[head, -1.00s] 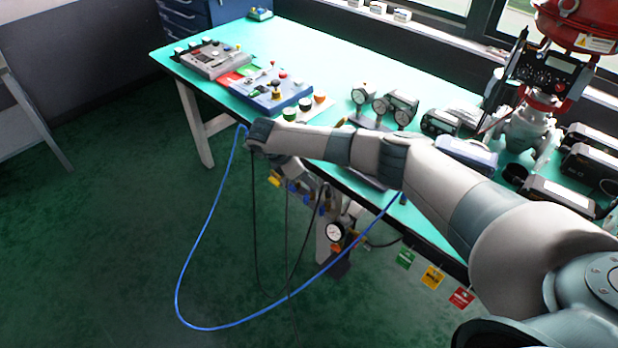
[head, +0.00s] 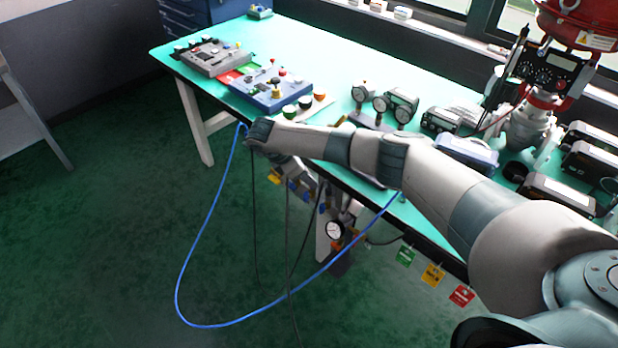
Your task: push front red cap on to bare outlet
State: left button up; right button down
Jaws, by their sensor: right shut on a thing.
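My right arm reaches in from the right across the front of the bench, bends at the left and folds back down beside the front edge. My right gripper (head: 340,207) is only partly seen, small and dark, by the bench's front edge above a round gauge (head: 334,230). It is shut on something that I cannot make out. A small orange-red part (head: 337,246) shows just below the gauge; I cannot tell whether it is a cap. The bare outlet cannot be made out from here. My left gripper is not in view.
The green bench top (head: 330,55) holds a blue tray (head: 272,95), a grey tray (head: 212,58), gauges (head: 381,103) and a valve with a red top (head: 578,25). A blue hose (head: 200,232) loops over the floor. Coloured tags (head: 433,276) hang at the front edge.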

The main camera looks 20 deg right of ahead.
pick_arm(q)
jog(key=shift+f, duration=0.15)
pick_arm(e)
jog(key=shift+f, duration=0.3)
jog(key=c, duration=1.7)
grip_release()
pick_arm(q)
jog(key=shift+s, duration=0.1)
